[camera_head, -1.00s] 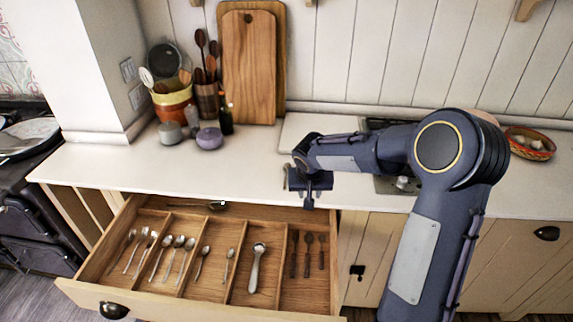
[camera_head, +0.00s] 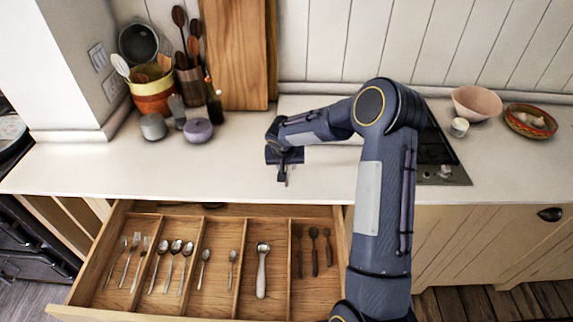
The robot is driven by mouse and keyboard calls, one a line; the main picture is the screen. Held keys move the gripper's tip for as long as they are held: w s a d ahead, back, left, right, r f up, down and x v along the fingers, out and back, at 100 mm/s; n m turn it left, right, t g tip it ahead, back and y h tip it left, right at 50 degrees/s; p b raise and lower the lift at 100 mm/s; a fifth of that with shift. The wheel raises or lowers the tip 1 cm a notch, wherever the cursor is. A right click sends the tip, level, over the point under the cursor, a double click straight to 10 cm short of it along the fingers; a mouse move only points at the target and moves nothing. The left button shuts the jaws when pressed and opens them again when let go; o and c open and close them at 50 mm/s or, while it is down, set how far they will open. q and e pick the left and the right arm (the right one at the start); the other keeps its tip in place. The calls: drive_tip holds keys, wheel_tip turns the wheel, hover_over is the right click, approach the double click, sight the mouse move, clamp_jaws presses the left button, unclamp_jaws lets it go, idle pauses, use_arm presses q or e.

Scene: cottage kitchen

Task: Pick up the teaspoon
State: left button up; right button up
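Two small silver spoons of teaspoon size lie in a middle compartment of the open wooden drawer (camera_head: 217,297): a left one (camera_head: 204,268) and a right one (camera_head: 231,268). I cannot tell which is the teaspoon meant. Three larger silver spoons (camera_head: 174,262) lie in the compartment to their left. My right gripper (camera_head: 282,178) is above the counter, behind and to the right of the small spoons, pointing down and apart from them. Its fingers are seen edge-on, so their opening does not show. My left gripper is out of view.
The drawer also holds forks (camera_head: 134,262), a big silver utensil (camera_head: 262,275) and three dark utensils (camera_head: 314,255). The white counter (camera_head: 215,180) is clear in front. Jars, a utensil crock (camera_head: 152,97) and a cutting board (camera_head: 235,60) stand at the back. A hob (camera_head: 437,150) lies right.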

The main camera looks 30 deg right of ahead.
sight(287, 169)
drive_tip(key=x, duration=0.3)
drive_tip(key=shift+w+f, duration=0.1)
drive_tip(key=shift+c, duration=0.4)
clamp_jaws()
